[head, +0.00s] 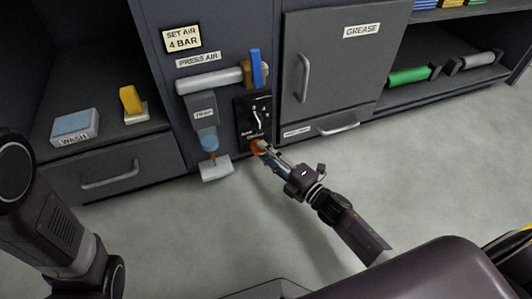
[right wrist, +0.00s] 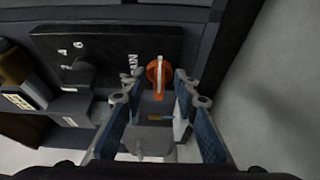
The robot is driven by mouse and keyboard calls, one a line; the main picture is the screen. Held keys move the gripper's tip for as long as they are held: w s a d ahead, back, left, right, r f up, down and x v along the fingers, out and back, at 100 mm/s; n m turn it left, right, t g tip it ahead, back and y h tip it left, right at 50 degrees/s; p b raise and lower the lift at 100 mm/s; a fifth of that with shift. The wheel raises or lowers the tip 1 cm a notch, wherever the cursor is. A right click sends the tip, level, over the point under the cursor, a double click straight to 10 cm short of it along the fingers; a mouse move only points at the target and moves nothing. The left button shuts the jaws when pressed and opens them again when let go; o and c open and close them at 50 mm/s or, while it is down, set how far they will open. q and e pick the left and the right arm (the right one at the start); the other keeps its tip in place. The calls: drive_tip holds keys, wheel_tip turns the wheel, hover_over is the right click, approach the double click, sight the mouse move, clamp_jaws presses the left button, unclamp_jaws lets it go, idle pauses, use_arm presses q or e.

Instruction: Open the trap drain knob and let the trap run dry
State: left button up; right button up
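The trap (head: 203,112), a grey labelled body with a blue bowl (head: 208,141), hangs on the cabinet front. Its lower tip is orange-brown, above a small white tray (head: 215,169). An orange round knob (right wrist: 152,72) with a pale bar sits beside lettering ending "AIN" in the right wrist view. My right gripper (right wrist: 155,85) is open, its blue-padded fingers apart on either side of the knob; contact cannot be told. In the head view the right gripper (head: 262,149) is at the black panel's lower edge, partly hiding the orange knob. My left gripper is out of view.
The black panel (head: 243,112) has a pale lever. A pipe (head: 210,80) with a blue handle (head: 256,68) runs above the trap. A GREASE cabinet door (head: 335,70) is right of it. The left shelf holds a WASH box (head: 75,128). The floor in front is clear.

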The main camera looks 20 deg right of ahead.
drive_tip(key=v, duration=1.2)
idle(0.4)
